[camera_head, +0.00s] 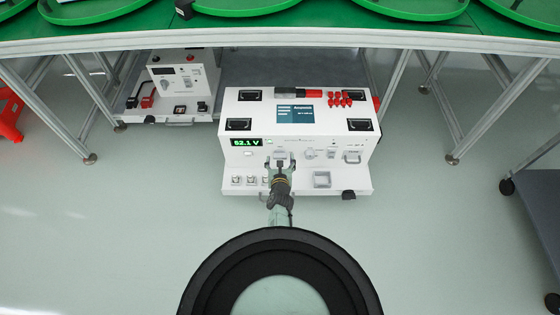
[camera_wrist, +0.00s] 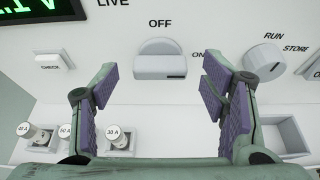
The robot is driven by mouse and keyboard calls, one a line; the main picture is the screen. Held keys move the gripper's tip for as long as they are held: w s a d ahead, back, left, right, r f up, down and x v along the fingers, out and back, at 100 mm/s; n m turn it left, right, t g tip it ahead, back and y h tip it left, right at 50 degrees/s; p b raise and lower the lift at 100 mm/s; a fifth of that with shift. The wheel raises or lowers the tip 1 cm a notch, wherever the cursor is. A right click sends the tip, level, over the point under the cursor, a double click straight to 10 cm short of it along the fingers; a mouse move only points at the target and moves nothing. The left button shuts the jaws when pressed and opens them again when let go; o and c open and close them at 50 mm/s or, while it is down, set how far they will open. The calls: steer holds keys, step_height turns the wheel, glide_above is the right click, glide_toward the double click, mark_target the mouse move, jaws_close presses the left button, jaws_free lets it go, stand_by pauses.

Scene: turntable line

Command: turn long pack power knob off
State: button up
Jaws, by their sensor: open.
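The long pack (camera_head: 300,180) is a white box on the floor with a sloped front panel; its green display (camera_head: 246,142) reads 52.1 V. The power knob (camera_wrist: 166,62) is a white knob with a broad horizontal grip bar. OFF is printed above it and ON to its right. A small dark mark shows near the bar's right end, on the ON side. My gripper (camera_wrist: 160,84) is open, its purple-padded fingers left and right of the knob and apart from it. In the head view my gripper (camera_head: 280,164) hides part of the panel there.
A RUN/STORE knob (camera_wrist: 264,60) lies close to the right finger. A CHECK button (camera_wrist: 50,62) and several fuse-like plugs (camera_wrist: 120,137) lie left and below. A smaller white pack (camera_head: 184,80) stands behind left, under the green-topped table (camera_head: 300,39).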

steer(key=shift+w+f, duration=0.2)
steer(key=shift+w, duration=0.45)
steer(key=shift+c, duration=0.4)
steer(key=c, duration=1.1)
